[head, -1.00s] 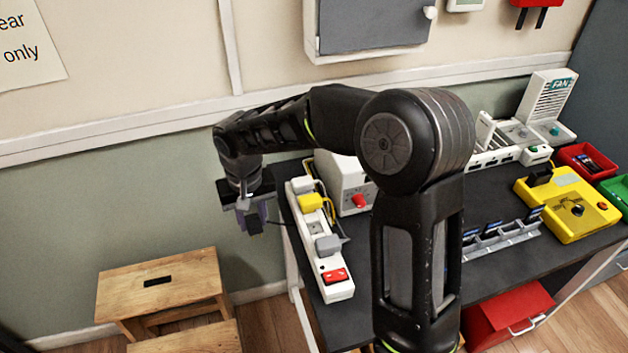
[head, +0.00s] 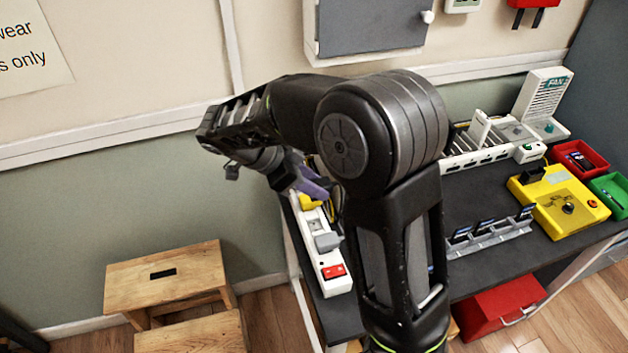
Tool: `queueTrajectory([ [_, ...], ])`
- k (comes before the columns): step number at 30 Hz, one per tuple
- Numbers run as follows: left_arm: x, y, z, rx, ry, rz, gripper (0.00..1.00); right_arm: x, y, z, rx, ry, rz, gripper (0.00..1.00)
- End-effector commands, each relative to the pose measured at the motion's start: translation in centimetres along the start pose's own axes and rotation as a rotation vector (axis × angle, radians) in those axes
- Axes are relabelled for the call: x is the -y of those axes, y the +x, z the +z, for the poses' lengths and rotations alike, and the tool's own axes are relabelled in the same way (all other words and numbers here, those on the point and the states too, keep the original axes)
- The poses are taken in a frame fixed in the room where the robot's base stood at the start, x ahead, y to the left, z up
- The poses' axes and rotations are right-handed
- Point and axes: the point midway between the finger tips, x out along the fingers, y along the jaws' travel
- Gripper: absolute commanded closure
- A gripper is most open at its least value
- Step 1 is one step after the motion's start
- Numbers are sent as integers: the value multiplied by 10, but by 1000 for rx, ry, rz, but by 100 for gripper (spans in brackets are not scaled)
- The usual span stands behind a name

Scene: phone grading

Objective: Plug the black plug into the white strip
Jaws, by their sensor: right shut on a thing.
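The white strip (head: 334,287) lies along the left edge of the dark table, with a red switch (head: 333,271) at its near end. A yellow plug (head: 308,202) and a grey plug (head: 327,241) sit in it, with a bare socket (head: 314,225) between them. My right gripper (head: 314,186), with purple fingers, is over the far part of the strip, tilted and pointing right. It is shut on the black plug, which is mostly hidden by the fingers and my arm. The strip's far end is also hidden. My left gripper is out of view.
My right arm covers the table's middle-left. At the right are a grey rack (head: 490,238), a yellow box (head: 560,207), a red bin (head: 580,160) and a green bin (head: 611,188). A wooden stool (head: 165,280) stands left of the table.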

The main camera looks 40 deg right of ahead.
Motion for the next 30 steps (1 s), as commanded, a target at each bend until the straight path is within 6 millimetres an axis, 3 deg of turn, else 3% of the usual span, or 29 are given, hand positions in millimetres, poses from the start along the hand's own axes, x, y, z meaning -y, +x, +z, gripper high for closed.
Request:
queueTrajectory([
  [14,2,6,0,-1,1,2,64,0,8,7,3,-4,-1,100],
  [30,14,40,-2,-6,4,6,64,0,52,46,3,-5,-2,100],
])
